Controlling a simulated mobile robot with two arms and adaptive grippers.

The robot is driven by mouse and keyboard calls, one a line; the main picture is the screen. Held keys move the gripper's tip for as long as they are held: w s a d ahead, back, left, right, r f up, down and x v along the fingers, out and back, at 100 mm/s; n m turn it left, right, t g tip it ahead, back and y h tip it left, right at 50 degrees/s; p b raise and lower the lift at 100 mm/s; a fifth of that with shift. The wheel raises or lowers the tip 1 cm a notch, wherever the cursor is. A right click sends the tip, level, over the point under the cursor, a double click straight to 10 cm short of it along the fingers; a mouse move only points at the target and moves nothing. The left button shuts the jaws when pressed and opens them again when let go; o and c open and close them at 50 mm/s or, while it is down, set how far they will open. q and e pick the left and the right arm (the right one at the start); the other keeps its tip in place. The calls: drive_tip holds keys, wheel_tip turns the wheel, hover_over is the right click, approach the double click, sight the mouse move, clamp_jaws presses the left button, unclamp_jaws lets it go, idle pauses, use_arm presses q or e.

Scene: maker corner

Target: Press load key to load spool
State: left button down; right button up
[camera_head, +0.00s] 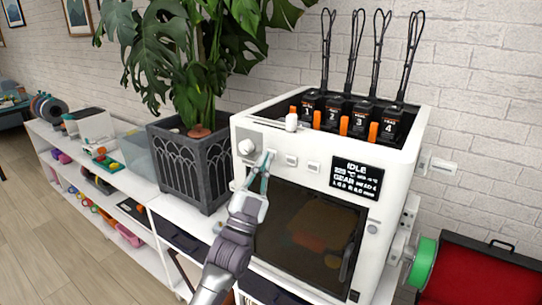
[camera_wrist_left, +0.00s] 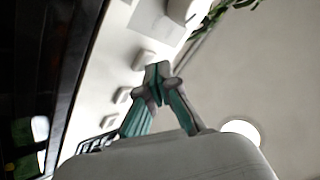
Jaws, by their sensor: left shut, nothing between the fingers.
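The white printer (camera_head: 272,131) stands on the white shelf unit. Its front panel has a round knob (camera_head: 246,147) and a row of small white keys, including a middle key (camera_head: 291,160) and a right key (camera_head: 313,167). Key labels are too small to read. The display (camera_head: 356,178) reads IDLE. My left gripper (camera_head: 268,157) is shut and empty, its tips at the left end of the key row, covering part of that key. In the left wrist view the shut fingertips (camera_wrist_left: 158,82) are near the keys (camera_wrist_left: 144,60); contact cannot be told. A green spool (camera_head: 424,263) hangs at the printer's right side.
Several black numbered modules (camera_head: 335,112) with looped cables sit in the printer's top. A dark planter (camera_head: 190,164) with a large plant stands close on the left. A red-lined open case (camera_head: 481,275) is at the right. Floor at the left is free.

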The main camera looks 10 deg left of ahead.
use_arm(q)
drive_tip(key=shift+w+d, duration=0.15)
drive_tip(key=shift+w, duration=0.15)
idle(0.6)
drive_tip(key=shift+s, duration=0.2)
drive_tip(key=shift+s+a, duration=0.3)
drive_tip(key=shift+s, duration=0.25)
drive_tip(key=s, duration=0.1)
drive_tip(key=s+a+p, duration=0.1)
drive_tip(key=s, duration=0.1)
drive_tip(key=s+p, duration=0.1)
drive_tip(key=shift+s+a, duration=0.35)
idle(0.7)
